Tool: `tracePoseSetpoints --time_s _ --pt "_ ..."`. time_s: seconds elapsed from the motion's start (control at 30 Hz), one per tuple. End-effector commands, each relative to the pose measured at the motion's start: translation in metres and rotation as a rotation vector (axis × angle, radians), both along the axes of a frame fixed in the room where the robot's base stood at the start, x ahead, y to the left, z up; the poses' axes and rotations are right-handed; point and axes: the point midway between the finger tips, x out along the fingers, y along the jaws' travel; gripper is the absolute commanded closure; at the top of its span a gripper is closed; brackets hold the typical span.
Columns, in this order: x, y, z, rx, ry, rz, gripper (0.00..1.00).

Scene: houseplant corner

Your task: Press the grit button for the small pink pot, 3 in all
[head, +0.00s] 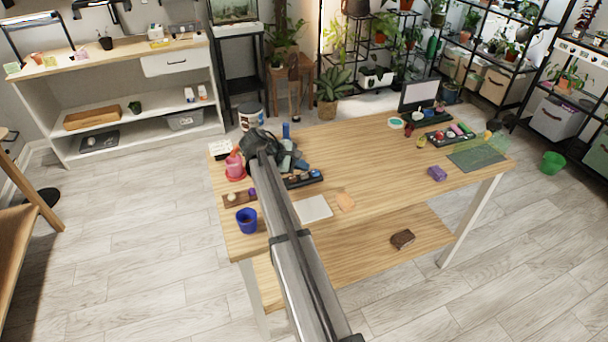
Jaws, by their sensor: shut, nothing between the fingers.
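The small pink pot (234,163) stands on a red saucer (236,177) at the left of the wooden table. My gripper (258,143) is just right of the pot, apart from it as far as I can tell. It is shut and empty, and my arm hides much of it. A dark tray (304,180) with several small round items lies right of my arm. I cannot make out which thing is the grit button; it may be hidden or too small.
A blue pot (246,220) and a brown wooden strip (239,198) stand nearer the left edge. A blue bottle (286,130) stands behind my gripper. The table's middle (370,160) is clear.

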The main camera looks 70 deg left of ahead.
Motion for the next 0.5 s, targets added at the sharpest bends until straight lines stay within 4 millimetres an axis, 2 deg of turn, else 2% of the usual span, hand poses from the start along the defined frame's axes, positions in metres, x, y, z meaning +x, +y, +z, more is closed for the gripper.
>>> tracePoseSetpoints --time_s 0.5 --pt "0.0000 -0.0001 -0.0070 0.000 0.000 0.000 1.00"
